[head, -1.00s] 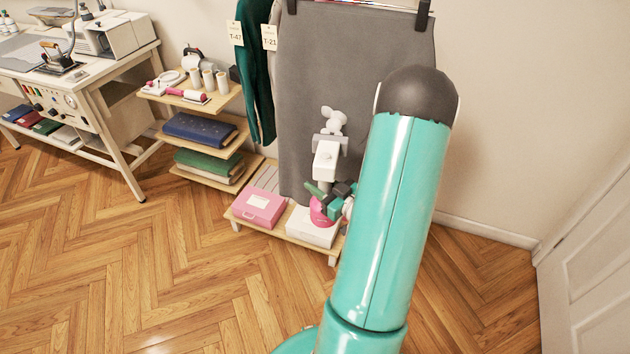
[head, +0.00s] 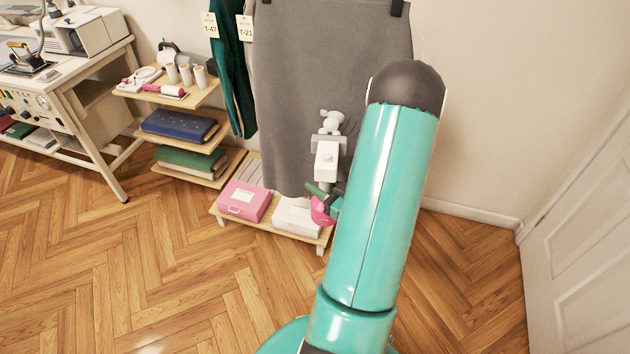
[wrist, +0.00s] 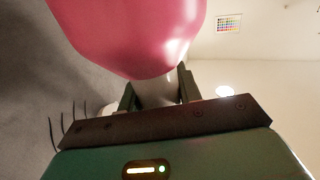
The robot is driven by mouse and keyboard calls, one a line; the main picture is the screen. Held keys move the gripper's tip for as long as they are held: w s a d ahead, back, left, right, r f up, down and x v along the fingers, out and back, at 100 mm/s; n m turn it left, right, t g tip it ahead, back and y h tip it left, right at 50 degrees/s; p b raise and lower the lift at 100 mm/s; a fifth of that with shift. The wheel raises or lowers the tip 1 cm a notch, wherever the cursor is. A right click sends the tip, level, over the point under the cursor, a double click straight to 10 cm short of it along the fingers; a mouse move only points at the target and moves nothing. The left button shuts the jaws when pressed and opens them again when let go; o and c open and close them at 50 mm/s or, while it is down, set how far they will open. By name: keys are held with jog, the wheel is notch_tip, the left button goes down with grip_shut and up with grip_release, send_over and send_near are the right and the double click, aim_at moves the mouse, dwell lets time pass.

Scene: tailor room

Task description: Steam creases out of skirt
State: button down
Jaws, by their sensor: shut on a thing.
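A long grey skirt (head: 300,90) hangs by dark clips against the wall, and fills the left of the wrist view (wrist: 30,80). Several thin dark curved lines lie over the grey there; I cannot tell if they are creases. My gripper (head: 322,190) is low in front of the skirt, partly hidden behind my turquoise arm. In the wrist view my gripper (wrist: 157,92) is shut on the pale part of a pink rounded tool (wrist: 135,30), likely the steamer. The pink tool (head: 320,212) is near the skirt's lower edge; contact cannot be told.
A low wooden shelf below holds a pink box (head: 243,201) and a white box (head: 295,217). A tiered shelf with folded cloth (head: 178,126) and a worktable with an iron (head: 22,62) stand left. A white door (head: 580,210) is right. The wooden floor in front is clear.

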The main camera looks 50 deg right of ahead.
jog(key=shift+s+d+f, duration=0.3)
jog(key=shift+s+f, duration=0.05)
jog(key=shift+s, duration=0.4)
jog(key=shift+s+d+f, duration=0.25)
jog(key=shift+s+f, duration=0.1)
jog(key=shift+s, duration=0.45)
jog(key=shift+s+d+f, duration=0.3)
jog(key=shift+s+f, duration=0.05)
jog(key=shift+s, duration=0.4)
jog(key=shift+w, duration=0.15)
dwell(0.4)
jog(key=w+a+f, duration=0.2)
jog(key=w+f, duration=0.1)
jog(key=w, duration=0.4)
jog(key=w+a+f, duration=0.3)
jog(key=w, duration=0.4)
jog(key=shift+w, duration=0.2)
dwell(1.6)
jog(key=shift+a, duration=0.1)
dwell(1.5)
